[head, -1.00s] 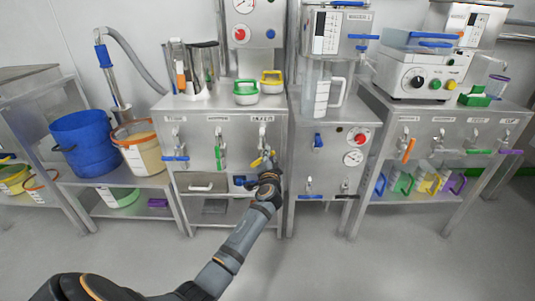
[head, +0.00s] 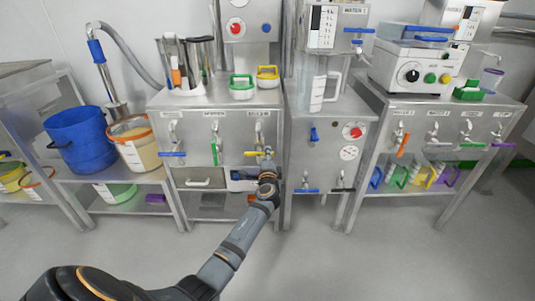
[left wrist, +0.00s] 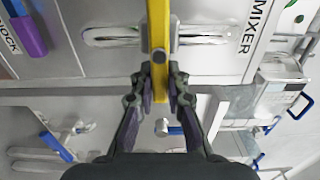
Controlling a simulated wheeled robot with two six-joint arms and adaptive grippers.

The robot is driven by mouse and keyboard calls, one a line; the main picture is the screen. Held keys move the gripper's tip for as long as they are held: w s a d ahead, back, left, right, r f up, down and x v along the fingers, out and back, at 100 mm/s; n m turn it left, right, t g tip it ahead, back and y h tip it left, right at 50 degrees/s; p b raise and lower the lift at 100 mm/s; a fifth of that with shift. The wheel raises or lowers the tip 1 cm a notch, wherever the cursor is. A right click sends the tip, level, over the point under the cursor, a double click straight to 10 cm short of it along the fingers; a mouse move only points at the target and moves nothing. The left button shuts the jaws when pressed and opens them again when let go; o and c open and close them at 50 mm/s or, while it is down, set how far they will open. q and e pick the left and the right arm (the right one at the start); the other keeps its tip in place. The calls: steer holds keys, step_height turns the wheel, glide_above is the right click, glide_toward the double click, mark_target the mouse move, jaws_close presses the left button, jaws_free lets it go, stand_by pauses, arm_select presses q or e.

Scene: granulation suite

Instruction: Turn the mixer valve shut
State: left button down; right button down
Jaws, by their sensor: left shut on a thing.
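The mixer valve has a yellow lever handle (head: 253,154) on the front of the middle steel cabinet, under the right-hand label. The lever lies about level in the head view. My left gripper (head: 268,156) is at the lever's right part. In the left wrist view the yellow lever (left wrist: 159,30) runs between the two fingers, and my left gripper (left wrist: 160,82) is shut on it. The MIXER label (left wrist: 255,28) stands beside it there. My right gripper is in neither view.
On the same panel, a blue lever (head: 172,154) lies level and a green lever (head: 216,155) hangs upright. The right cabinet has several more levers, including an orange one (head: 403,144). A drawer handle (head: 198,183) sits below the panel. The floor in front is clear.

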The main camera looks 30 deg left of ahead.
arm_select(q)
steer(key=shift+f, duration=0.1)
stand_by(0.4)
steer(key=c, duration=1.3)
jaws_free()
steer(key=shift+s+d, duration=0.1)
steer(key=v, duration=1.1)
steer(key=shift+s+d, duration=0.25)
steer(key=shift+s, duration=0.1)
